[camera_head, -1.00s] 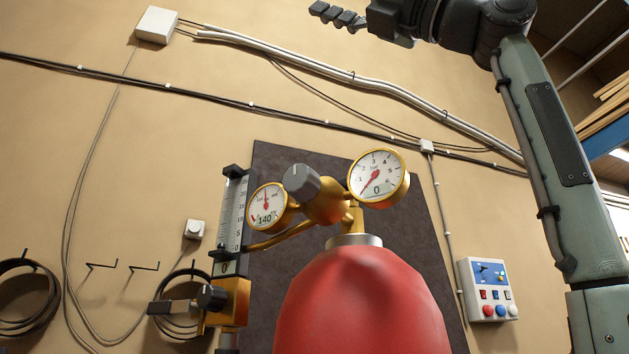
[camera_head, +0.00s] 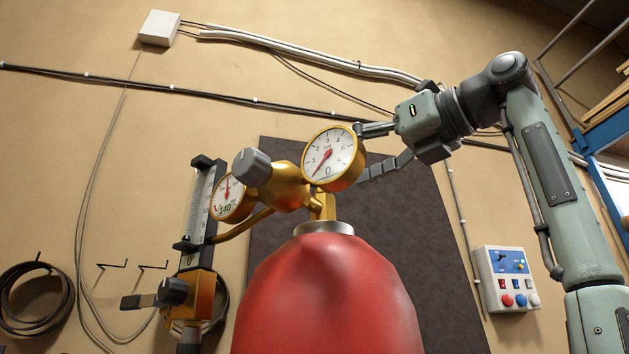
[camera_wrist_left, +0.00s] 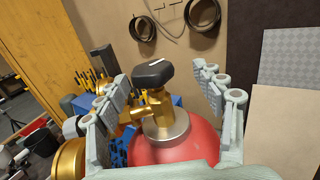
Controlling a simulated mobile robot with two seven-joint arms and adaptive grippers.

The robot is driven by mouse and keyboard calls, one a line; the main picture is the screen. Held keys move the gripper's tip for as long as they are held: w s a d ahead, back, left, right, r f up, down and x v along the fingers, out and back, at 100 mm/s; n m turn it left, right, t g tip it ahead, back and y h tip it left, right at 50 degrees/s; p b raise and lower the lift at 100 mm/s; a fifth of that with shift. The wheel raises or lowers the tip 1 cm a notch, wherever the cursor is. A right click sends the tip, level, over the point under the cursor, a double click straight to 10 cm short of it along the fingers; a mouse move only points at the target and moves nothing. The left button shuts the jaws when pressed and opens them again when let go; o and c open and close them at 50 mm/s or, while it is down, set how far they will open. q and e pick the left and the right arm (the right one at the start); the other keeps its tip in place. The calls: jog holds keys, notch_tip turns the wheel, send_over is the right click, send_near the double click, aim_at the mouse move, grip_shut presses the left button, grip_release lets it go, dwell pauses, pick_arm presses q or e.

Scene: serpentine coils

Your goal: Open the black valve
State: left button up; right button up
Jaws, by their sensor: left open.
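The black valve (camera_wrist_left: 153,74) is a dark knob with a white line, on a gold fitting (camera_wrist_left: 152,115) atop the red cylinder (camera_wrist_left: 178,150). My left gripper (camera_wrist_left: 160,80) is open in the left wrist view, one finger on each side of the knob; I cannot tell if they touch it. In the head view the gripper (camera_head: 372,151) reaches in from the right, beside the round gauge (camera_head: 333,158) above the red cylinder (camera_head: 325,300). The black valve is not visible there. My right gripper is not in view.
A gold regulator (camera_head: 278,187) with a dark grey knob (camera_head: 252,167), a second gauge (camera_head: 229,197) and a flow tube (camera_head: 199,200) stand left of the gripper. A control box (camera_head: 506,280) is on the wall at right.

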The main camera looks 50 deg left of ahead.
pick_arm(q)
jog(key=a, duration=0.1)
jog(key=s+a, duration=0.1)
jog(key=a, duration=0.1)
jog(key=shift+s+a, duration=0.2)
jog(key=shift+s, duration=0.2)
jog(key=shift+a, duration=1.15)
jog(key=shift+s+a, duration=0.1)
jog(key=shift+a, duration=1.1)
jog(key=shift+s+a, duration=0.1)
jog(key=shift+a, duration=0.35)
jog(key=c, duration=1.2)
jog(key=shift+c, duration=0.4)
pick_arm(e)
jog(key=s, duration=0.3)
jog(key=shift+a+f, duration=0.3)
pick_arm(q)
jog(key=shift+c, duration=0.2)
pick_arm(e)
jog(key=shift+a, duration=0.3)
